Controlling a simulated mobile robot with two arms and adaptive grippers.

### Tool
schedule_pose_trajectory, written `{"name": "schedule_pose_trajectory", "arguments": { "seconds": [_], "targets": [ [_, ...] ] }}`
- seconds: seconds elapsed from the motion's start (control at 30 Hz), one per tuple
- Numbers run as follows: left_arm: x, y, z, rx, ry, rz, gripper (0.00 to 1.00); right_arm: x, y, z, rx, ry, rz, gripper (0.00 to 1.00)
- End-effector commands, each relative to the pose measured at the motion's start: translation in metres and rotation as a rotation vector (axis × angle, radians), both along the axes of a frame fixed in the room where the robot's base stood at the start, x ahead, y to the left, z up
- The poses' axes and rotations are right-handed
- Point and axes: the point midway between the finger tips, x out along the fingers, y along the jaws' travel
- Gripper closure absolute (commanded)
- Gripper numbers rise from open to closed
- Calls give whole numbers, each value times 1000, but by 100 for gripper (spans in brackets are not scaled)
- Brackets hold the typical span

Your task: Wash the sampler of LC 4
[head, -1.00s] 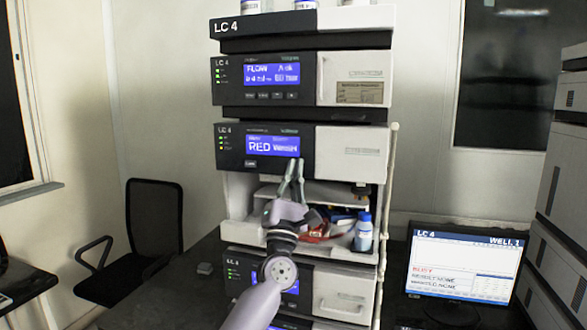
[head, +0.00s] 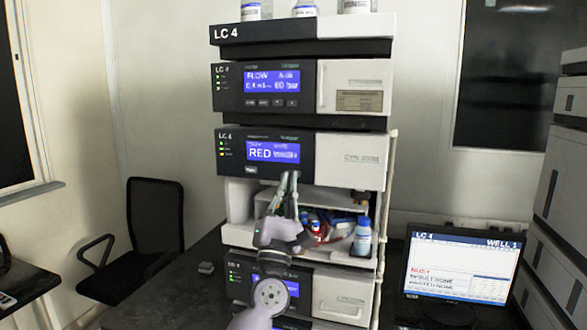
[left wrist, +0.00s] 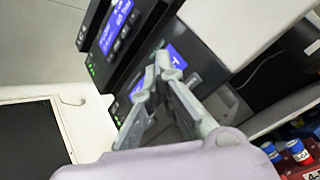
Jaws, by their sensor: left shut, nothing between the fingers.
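The LC 4 stack (head: 300,33) stands in the middle of the head view. Its module with a blue display reading RED (head: 273,151) has a small labelled button (head: 250,170) below the display at left; its label is too small to read surely. My left gripper (head: 289,175) is shut and empty, its fingertips just below the display and right of that button. In the left wrist view the gripper (left wrist: 158,62) points at the dark panel beside a lit blue display (left wrist: 176,56). Whether the tips touch the panel I cannot tell. My right gripper is not in view.
Below the module is an open bay with red and blue-capped vials, also in the left wrist view (left wrist: 297,150). A blue-capped bottle (head: 363,237) stands at its right. A monitor (head: 460,265) headed LC 4, WELL 1 is to the right; a black chair (head: 153,220) is left.

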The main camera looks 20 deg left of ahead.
Motion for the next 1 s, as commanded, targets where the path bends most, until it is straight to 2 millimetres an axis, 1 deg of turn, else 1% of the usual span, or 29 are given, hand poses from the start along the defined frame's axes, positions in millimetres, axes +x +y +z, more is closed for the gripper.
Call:
{"name": "schedule_pose_trajectory", "arguments": {
  "seconds": [0.03, 0.23, 0.83, 0.87, 0.93, 0.97, 1.0],
  "targets": [
    [-5, 0, 2, -1, 1, -1, 100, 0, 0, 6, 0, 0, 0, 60],
    [-18, 1, 1, 1, 1, 1, 100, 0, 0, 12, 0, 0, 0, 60],
    [-19, 1, 0, 1, 1, 0, 100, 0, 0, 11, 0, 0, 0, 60],
    [-19, 1, -1, 3, 2, 2, 100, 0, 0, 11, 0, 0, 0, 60],
    [-15, 0, -11, 21, 20, 14, 100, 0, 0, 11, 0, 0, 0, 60],
    [-13, -1, -18, 38, 35, 24, 100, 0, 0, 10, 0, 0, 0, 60],
    [-8, -1, -33, 69, 62, 45, 100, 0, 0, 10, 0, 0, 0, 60]
  ]
}}
